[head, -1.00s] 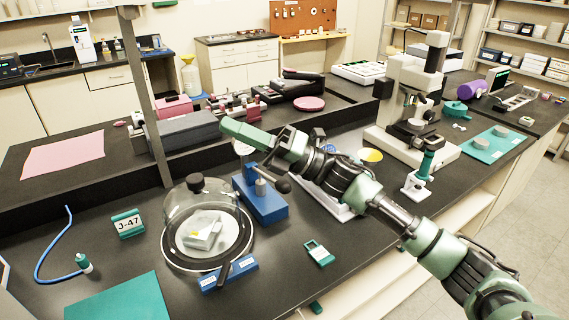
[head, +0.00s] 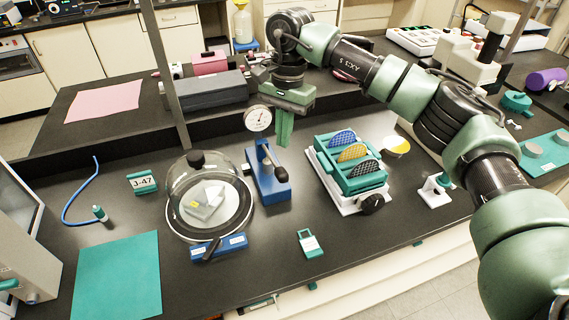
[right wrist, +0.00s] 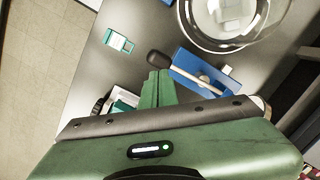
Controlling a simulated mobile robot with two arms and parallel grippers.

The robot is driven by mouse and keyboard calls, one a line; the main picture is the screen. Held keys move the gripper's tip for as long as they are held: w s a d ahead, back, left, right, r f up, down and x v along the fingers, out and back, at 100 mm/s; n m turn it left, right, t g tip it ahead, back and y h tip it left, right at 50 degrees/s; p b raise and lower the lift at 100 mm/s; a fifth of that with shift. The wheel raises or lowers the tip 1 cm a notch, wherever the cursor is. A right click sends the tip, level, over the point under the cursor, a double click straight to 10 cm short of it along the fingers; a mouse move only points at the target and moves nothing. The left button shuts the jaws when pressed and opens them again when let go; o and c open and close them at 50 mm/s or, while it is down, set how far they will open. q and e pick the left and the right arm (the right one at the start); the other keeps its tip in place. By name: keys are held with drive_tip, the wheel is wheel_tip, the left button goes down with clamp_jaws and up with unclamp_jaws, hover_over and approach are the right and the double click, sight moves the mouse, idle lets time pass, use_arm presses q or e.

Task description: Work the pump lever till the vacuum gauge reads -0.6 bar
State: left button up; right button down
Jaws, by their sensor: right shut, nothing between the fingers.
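The vacuum pump (head: 268,192) is a blue block on the bench with a round white gauge (head: 258,119) on top. The gauge's reading is too small to make out. Its lever ends in a black knob (head: 281,175). My right gripper (head: 284,143) points down, shut and empty, just behind and above the knob. In the right wrist view the shut fingertips (right wrist: 158,74) appear close to the black knob (right wrist: 157,58) and the pale lever rod (right wrist: 198,80); I cannot tell whether they touch. My left gripper is out of view.
A glass bell jar (head: 180,180) stands left of the pump, with a blue valve block (head: 236,243) in front. A rack of coloured discs (head: 355,185) stands to the right. A teal tag (head: 310,243) lies in front. The bench between pump and rack is clear.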

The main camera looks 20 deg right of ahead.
sight(282, 170)
drive_tip(key=shift+d, duration=0.15)
drive_tip(key=shift+f+b, duration=0.55)
drive_tip(key=shift+f, duration=0.35)
drive_tip(key=shift+s+a+f+b, duration=0.15)
drive_tip(key=shift+f+b, duration=0.45)
drive_tip(key=shift+f, duration=0.7)
drive_tip(key=shift+s+a+f+b, duration=0.15)
drive_tip(key=shift+f+b, duration=0.45)
drive_tip(key=shift+f, duration=0.7)
drive_tip(key=shift+w, duration=0.1)
